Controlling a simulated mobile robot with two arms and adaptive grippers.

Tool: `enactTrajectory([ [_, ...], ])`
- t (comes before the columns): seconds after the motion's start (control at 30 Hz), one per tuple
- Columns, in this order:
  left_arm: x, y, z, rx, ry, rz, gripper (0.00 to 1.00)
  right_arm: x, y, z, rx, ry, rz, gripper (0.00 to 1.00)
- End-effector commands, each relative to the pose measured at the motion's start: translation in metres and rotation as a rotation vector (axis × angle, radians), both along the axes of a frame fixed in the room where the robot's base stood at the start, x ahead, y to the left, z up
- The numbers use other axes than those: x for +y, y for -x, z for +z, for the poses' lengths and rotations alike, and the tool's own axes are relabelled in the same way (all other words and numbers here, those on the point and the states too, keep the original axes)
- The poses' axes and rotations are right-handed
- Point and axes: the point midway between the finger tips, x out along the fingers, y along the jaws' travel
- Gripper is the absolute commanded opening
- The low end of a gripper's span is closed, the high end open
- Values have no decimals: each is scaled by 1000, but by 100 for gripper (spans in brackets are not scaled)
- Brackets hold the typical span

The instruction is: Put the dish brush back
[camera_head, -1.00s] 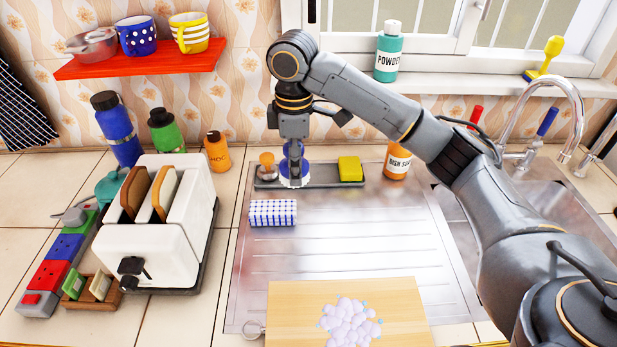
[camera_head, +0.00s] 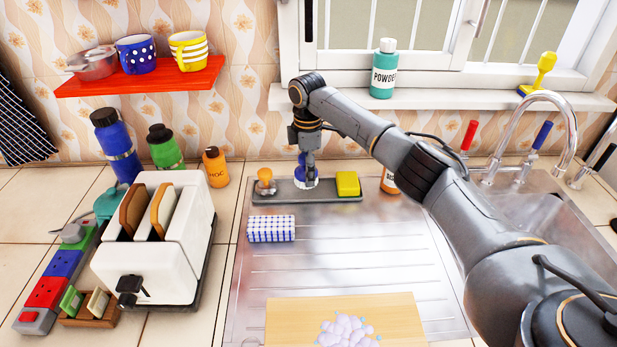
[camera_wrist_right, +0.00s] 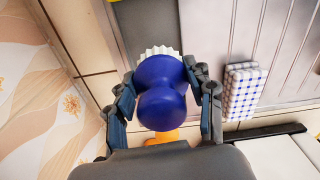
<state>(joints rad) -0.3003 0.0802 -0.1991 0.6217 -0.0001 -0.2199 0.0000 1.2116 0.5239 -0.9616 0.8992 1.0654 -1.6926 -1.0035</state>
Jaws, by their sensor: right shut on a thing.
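The dish brush (camera_head: 306,182) has a round blue handle and white bristles. My right gripper (camera_head: 307,166) is shut on its blue knob, and the brush points bristles down. In the right wrist view the blue knob (camera_wrist_right: 162,108) sits between both fingers (camera_wrist_right: 165,105), with white bristles showing past it. The brush is at the grey tray (camera_head: 330,190), between an orange-handled item (camera_head: 265,182) and a yellow sponge (camera_head: 347,184). I cannot tell whether the bristles touch the tray. My left gripper is not in view.
A blue-checked cloth block (camera_head: 271,229) lies in front of the tray on the metal drainer. An orange bottle (camera_head: 389,180), partly behind my arm, stands right of the tray. A cutting board (camera_head: 290,318) with pale suds is nearer. A white toaster (camera_head: 150,250) stands left.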

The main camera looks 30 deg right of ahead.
Motion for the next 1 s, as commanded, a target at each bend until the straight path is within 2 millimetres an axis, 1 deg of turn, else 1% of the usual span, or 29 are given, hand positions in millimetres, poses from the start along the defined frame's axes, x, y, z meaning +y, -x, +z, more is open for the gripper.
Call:
enactTrajectory([
  [0.2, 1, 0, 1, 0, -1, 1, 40, -6, -7, -11, -1, 0, -1, 17],
  [0.3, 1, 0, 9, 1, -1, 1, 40, -6, -6, -25, 2, 2, 1, 17],
  [0.43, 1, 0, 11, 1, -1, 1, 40, -5, -6, -38, -1, 0, 1, 17],
  [0.8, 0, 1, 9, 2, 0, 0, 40, -5, -6, -44, -1, -1, 0, 17],
  [0.83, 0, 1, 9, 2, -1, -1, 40, -5, -6, -44, -1, 0, 0, 56],
  [0.93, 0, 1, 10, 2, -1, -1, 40, -5, -6, -43, -1, 0, 0, 76],
  [1.0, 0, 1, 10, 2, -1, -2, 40, -5, -6, -43, -1, 0, 0, 76],
])
